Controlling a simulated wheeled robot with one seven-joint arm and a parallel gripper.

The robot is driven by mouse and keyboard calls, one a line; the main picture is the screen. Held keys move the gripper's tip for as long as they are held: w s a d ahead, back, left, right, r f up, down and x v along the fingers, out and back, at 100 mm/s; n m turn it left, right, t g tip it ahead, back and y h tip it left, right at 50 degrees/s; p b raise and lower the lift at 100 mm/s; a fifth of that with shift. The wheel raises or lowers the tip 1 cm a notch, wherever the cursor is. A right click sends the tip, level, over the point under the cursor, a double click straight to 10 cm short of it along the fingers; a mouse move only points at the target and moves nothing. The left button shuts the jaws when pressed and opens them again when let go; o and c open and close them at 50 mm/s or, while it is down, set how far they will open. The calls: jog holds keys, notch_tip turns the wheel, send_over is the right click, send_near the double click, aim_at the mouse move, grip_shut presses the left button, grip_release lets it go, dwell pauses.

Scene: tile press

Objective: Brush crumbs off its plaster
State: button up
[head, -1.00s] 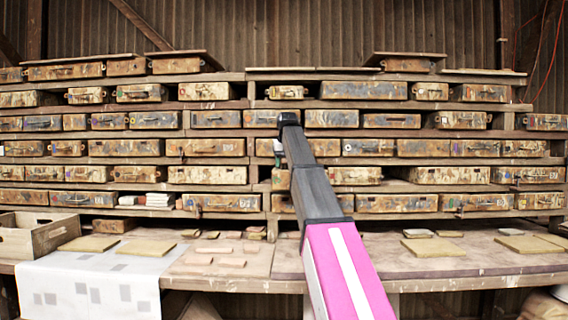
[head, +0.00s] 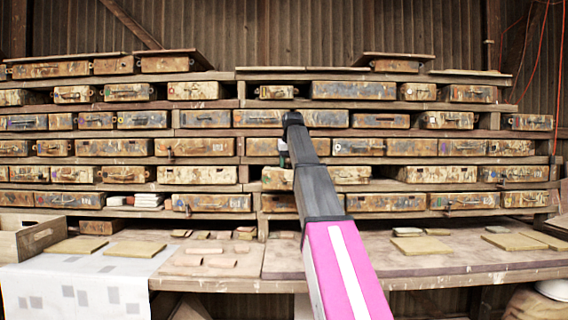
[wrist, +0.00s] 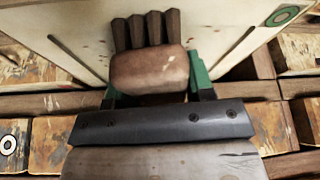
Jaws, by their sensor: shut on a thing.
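In the wrist view my gripper (wrist: 153,82) has its green fingers closed on the rounded brown wooden block of a brush (wrist: 150,70). Several brown tufts (wrist: 147,30) stick out from the block towards a pale plaster face (wrist: 78,45). The tufts overlap this face in the picture; I cannot tell whether they touch it. The plaster face carries a green ring mark (wrist: 283,15) and thin dark grooves, with a few small specks near the tufts. In the head view my arm reaches to the shelves and hides the brush and most of the gripper.
Shelves (head: 207,132) hold rows of worn, painted mould cases (head: 360,90). Below is a bench (head: 440,267) with small tiles (head: 220,262), flat slabs (head: 425,246), a white cloth (head: 70,285) and a wooden crate (head: 35,236). Case sides crowd the wrist view's edges.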

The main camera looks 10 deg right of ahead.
jog(key=shift+s+d, duration=0.25)
jog(key=shift+d, duration=0.85)
jog(key=shift+s+d, duration=0.2)
jog(key=shift+d, duration=0.9)
jog(key=shift+s+d, duration=0.25)
jog(key=shift+d, duration=0.85)
jog(key=shift+a, duration=0.15)
